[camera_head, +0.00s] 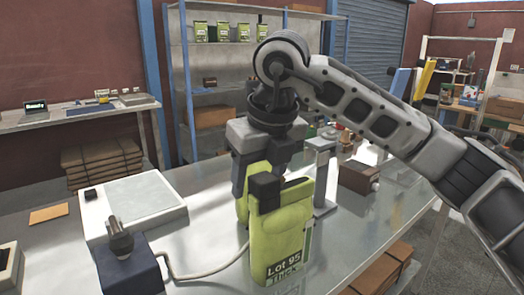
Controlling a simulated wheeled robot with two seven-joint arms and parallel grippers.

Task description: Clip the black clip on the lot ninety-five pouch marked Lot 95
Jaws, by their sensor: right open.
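The lime-green pouch (278,238) stands upright on the metal table, with "Lot 95" and "Thick" on a dark label low on its front. My right gripper (252,187) is at the pouch's top from above, its jaws open. One dark finger is in front of the pouch's upper left part. A thin black strip (297,183) shows at the pouch's top edge right of that finger; it looks like the black clip, but the finger hides part of it. More lime green (242,208) shows behind the finger; I cannot tell if it is a second pouch. My left gripper is out of view.
A white flat scale-like device (140,205) and a blue block with a dark knob (127,265) stand at the left, with a cable running to the pouch's side. A brown box (357,177) is behind right. Front right of the metal table (345,235) is clear. Several green pouches stand on the back shelf.

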